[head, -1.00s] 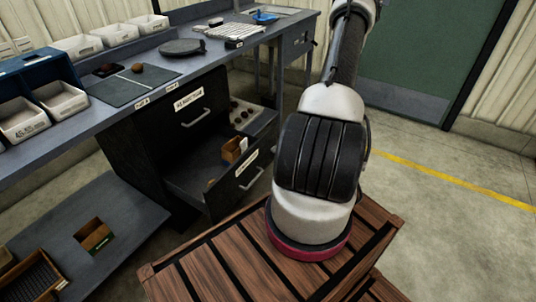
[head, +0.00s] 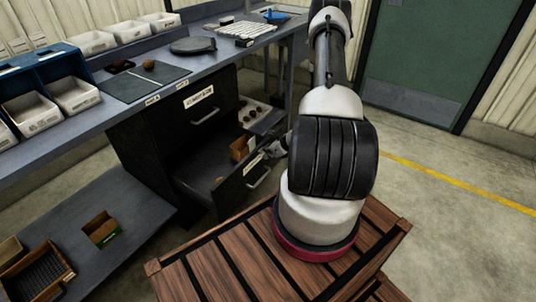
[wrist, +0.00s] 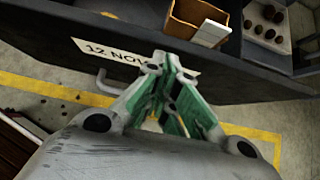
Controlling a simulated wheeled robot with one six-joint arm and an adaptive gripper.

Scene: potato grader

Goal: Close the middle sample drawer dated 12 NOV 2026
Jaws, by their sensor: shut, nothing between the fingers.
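The middle sample drawer (head: 242,184) stands pulled out of the dark cabinet, with its handle (head: 259,178) on the front. In the wrist view, its dark front (wrist: 230,82) carries a white label (wrist: 105,50) reading "12 NOV", the rest hidden behind my fingers. The handle also shows in the wrist view (wrist: 115,88), left of my fingers. My gripper (wrist: 167,62) is shut and empty, its tips over the label's right part; I cannot tell whether they touch. In the head view my gripper (head: 277,149) is at the drawer front's right end, partly hidden by my arm.
A small cardboard box (head: 239,148) and a potato lie inside the drawer. Beyond it, a tray of potatoes (head: 268,121) shows. A closed upper drawer (head: 200,106) sits above. A slatted wooden platform (head: 215,265) is in front. Floor to the right is open.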

